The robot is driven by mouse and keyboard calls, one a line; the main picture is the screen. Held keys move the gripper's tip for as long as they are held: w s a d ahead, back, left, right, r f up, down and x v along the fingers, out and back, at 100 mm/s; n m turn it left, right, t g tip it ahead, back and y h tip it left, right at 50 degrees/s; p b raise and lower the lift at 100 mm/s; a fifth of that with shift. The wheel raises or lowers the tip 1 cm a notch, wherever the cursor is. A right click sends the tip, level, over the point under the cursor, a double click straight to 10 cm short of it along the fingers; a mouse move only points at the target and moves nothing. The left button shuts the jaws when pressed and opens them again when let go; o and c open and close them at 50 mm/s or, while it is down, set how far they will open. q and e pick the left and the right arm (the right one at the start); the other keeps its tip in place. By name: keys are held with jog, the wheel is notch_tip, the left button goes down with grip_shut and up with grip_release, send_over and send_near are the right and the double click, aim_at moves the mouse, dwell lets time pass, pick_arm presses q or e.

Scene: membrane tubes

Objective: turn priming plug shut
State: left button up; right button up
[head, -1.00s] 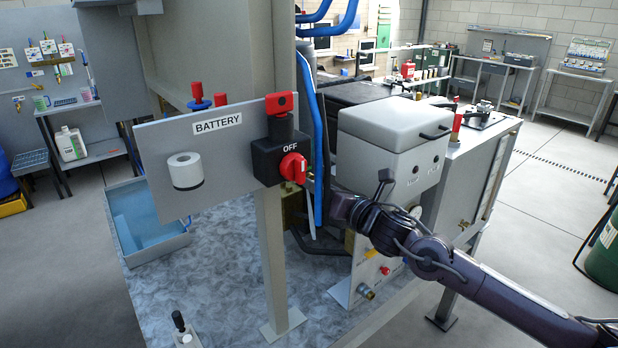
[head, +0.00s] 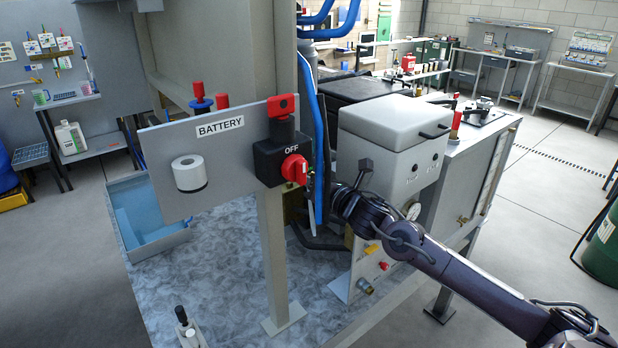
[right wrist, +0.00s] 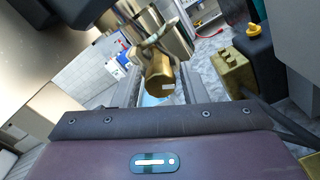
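In the right wrist view a brass plug-like fitting (right wrist: 160,75) with a crossbar handle (right wrist: 157,35) stands ahead of my right gripper. I take it for the priming plug. My right gripper (right wrist: 158,88) has its fingers apart, one on each side of the brass body; I cannot tell whether either touches it. In the head view my right arm reaches in from the right, and its wrist (head: 350,203) is beside the battery switch. The fingertips and the plug are mostly hidden there behind the post and hoses. My left gripper is not in view.
The battery panel (head: 160,155) with its red OFF switch (head: 294,169) stands close left of my right wrist. A grey box unit (head: 390,140) stands to the right. A brass block (right wrist: 232,70) is right of the gripper.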

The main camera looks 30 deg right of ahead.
jog(key=c, duration=0.7)
jog(key=shift+m, duration=0.3)
